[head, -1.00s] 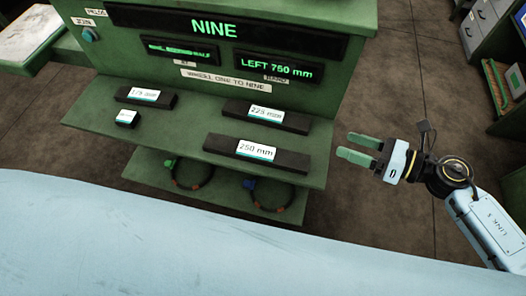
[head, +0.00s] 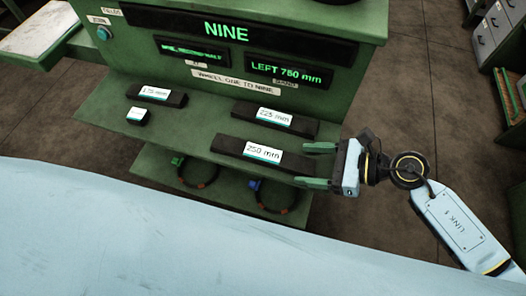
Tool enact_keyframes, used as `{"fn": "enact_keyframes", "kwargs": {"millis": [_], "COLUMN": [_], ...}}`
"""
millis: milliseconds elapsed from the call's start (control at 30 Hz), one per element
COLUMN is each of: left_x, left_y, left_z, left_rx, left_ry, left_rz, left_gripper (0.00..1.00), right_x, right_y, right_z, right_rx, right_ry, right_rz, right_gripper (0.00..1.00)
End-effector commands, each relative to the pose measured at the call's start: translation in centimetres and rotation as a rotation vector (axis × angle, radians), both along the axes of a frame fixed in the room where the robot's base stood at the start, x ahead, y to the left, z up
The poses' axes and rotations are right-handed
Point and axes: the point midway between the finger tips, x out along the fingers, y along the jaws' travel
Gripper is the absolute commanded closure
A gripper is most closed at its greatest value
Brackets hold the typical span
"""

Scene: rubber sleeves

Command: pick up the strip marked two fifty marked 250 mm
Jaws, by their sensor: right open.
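The strip marked 250 mm (head: 230,146) is a long black bar with a white and teal label, lying flat at the front of the green shelf (head: 170,134). My right gripper (head: 318,165) is open at the bar's right end. One green finger shows behind that end and the other in front of it. Whether the fingers touch the bar cannot be told. My left gripper is not in view.
A strip marked 225 mm (head: 244,113) lies behind the 250 mm strip. A 175 mm strip (head: 175,100) and a small labelled block (head: 138,122) lie to the left. Looped bands (head: 283,197) sit on a lower shelf. A sign panel (head: 225,30) rises behind.

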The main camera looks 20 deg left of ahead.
Motion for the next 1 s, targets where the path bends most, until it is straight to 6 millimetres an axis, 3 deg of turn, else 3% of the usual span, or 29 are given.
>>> {"fn": "enact_keyframes", "kwargs": {"millis": [200, 500, 900, 1000], "left_x": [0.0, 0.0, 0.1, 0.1], "left_y": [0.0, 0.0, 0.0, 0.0], "left_z": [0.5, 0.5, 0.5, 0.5], "left_rx": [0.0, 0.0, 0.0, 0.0], "left_ry": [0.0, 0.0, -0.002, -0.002], "left_rz": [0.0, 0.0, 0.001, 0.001], "left_gripper": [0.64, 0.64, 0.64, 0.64], "right_x": [0.3, 0.3, 0.3, 0.3], "right_y": [2.9, 3.4, 3.3, 3.3], "right_z": [-1.1, -1.4, -1.4, -1.4], "right_rx": [0.002, 0.001, 0.001, 0.002], "right_ry": [0.0, 0.0, 0.001, 0.0], "right_rz": [-0.001, -0.001, -0.001, -0.001], "right_gripper": [0.34, 0.34, 0.84, 0.84]}}
